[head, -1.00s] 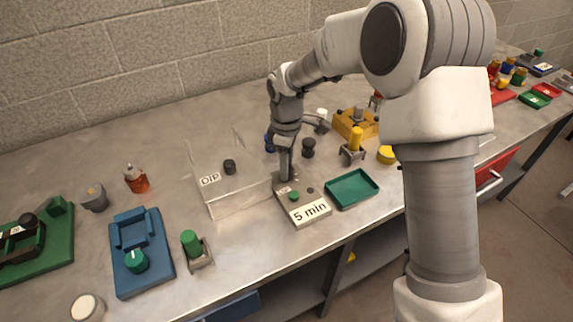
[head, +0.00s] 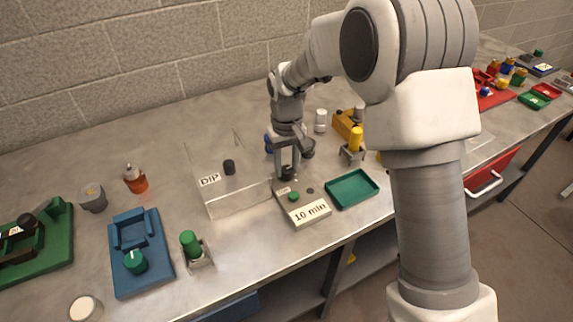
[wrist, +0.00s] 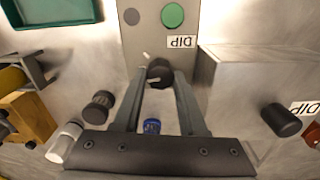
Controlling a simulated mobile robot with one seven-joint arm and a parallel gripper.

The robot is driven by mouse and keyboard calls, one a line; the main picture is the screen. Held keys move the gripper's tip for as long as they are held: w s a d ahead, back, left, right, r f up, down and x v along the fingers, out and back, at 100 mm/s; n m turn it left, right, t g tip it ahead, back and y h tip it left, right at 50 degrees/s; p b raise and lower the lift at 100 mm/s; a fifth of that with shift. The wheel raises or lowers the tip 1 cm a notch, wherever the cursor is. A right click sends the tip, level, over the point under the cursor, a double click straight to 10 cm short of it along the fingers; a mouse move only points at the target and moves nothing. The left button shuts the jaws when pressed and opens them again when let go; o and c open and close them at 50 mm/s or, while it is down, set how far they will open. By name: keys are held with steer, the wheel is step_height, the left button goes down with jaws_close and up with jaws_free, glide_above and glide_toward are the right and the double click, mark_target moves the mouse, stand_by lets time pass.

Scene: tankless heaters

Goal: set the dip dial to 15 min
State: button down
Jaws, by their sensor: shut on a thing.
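The dip timer box (head: 308,212) stands at the front middle of the bench, and its display reads "10 min". In the wrist view its black dial (wrist: 159,72) with a white pointer sits between my fingertips, beside a "DIP" label (wrist: 181,42) and a green button (wrist: 173,15). My gripper (head: 287,174) reaches down to the back end of the box, and its fingers are closed on the dial. In the head view the dial is partly hidden by the fingers. A clear lidded tank (head: 238,195) labelled "DIP", with a black knob, stands left of the box.
A green tray (head: 352,188) lies just right of the timer box. A yellow cylinder (head: 355,140) in a grey holder stands behind the tray. A blue fixture (head: 140,255) and a green cylinder (head: 189,243) stand to the left.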

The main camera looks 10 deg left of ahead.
mark_target(287, 169)
steer(key=m, duration=0.5)
steer(key=shift+m, duration=0.3)
steer(key=m+p, duration=0.1)
steer(key=m, duration=0.3)
steer(key=shift+m, duration=0.4)
steer(key=shift+d, duration=0.1)
steer(key=shift+c, duration=2.3)
jaws_free()
steer(key=shift+r, duration=0.1)
step_height(287, 169, up, 17)
steer(key=p, duration=0.1)
steer(key=shift+r, duration=0.15)
